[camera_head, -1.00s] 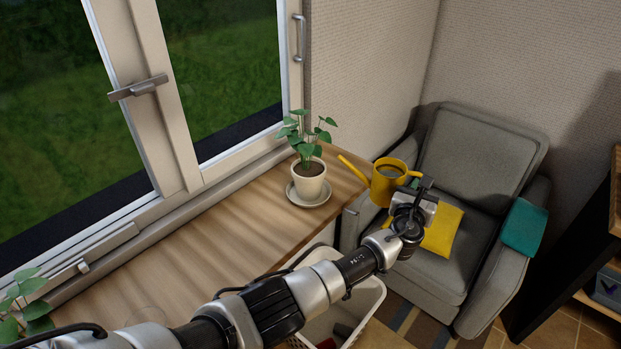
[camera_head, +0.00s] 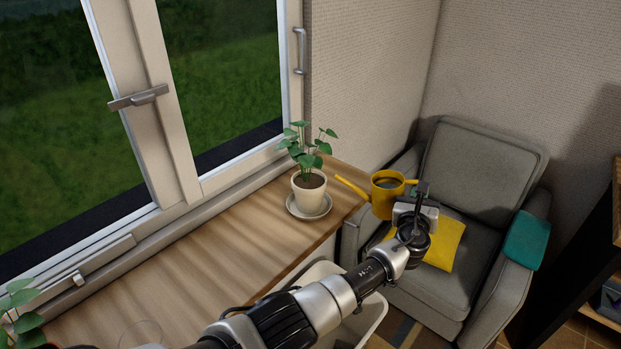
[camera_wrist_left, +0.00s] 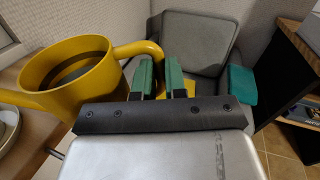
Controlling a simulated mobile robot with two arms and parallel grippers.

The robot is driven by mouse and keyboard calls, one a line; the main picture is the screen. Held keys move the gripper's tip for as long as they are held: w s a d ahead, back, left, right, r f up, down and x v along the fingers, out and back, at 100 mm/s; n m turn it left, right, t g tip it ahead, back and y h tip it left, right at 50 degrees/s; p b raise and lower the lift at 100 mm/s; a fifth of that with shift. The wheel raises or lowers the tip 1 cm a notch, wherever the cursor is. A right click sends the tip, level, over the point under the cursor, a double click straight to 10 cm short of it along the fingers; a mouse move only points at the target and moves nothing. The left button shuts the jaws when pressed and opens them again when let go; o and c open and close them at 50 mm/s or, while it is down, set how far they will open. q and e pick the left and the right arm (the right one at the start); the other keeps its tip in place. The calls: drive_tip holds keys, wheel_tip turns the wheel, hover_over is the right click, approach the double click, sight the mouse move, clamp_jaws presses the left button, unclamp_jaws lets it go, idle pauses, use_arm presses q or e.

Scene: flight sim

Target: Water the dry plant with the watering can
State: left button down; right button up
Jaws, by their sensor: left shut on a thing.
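The yellow watering can (camera_head: 386,200) is held in the air beside the far right end of the wooden sill, its spout pointing left toward the potted plant. My left gripper (camera_head: 424,192) is shut on the can's handle; the left wrist view shows the green-padded fingers (camera_wrist_left: 160,78) at the handle and the can (camera_wrist_left: 75,75) open at the top with dark contents. A green leafy plant (camera_head: 310,165) stands upright in a white pot (camera_head: 308,192) on a saucer (camera_head: 309,208). Another plant (camera_head: 18,310) is partly visible at the lower left. My right gripper is not in view.
The wooden sill (camera_head: 215,255) is mostly clear between the plants. A clear glass-like round object (camera_head: 140,333) sits near its front. A white basket (camera_head: 375,315) is below my arm. A grey armchair (camera_head: 480,170) with a yellow cushion (camera_head: 443,245) and teal cloth (camera_head: 526,240) stands behind.

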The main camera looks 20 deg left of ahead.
use_arm(q)
drive_tip(key=shift+a+r+n, duration=0.2)
drive_tip(key=shift+r+n, duration=0.1)
drive_tip(key=shift+r, duration=0.3)
drive_tip(key=shift+s+a+r+n+t+p, duration=0.1)
drive_tip(key=shift+a+r+n+p, duration=0.25)
drive_tip(key=shift+r+p, duration=0.35)
drive_tip(key=shift+w+a+r+n+t+p, duration=0.1)
drive_tip(key=shift+a+r+n+p, duration=0.3)
drive_tip(key=shift+r, duration=0.5)
drive_tip(key=shift+s+a+r+n+t+p, duration=0.15)
drive_tip(key=shift+r+n+p, duration=0.1)
drive_tip(key=shift+r+p, duration=0.5)
drive_tip(key=shift+a+r+n, duration=0.3)
drive_tip(key=shift+a+r, duration=0.05)
drive_tip(key=shift+r, duration=0.1)
idle(0.9)
